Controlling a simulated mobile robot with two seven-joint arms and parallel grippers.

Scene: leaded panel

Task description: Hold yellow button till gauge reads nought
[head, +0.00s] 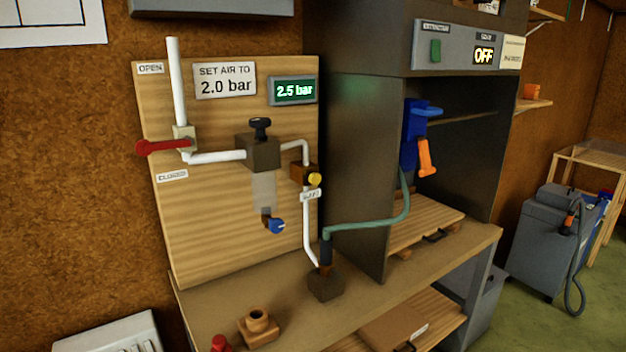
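The yellow button (314,180) sits on a brown valve block (300,174) on the white pipe, at the right of the wooden board. A small white label below it is too small to read surely. The gauge (293,91), a grey box with a green lit display, reads 2.5 bar at the board's upper right. Nothing is seen touching the button. Neither of my grippers shows in the head view.
A red lever (163,147) lies sideways between the OPEN and CLOSED labels. A regulator with a black knob (260,127) stands mid-board. A sign (225,80) says SET AIR TO 2.0 bar. A green hose (375,226) runs to a blue-and-orange tool (413,135) in a dark cabinet.

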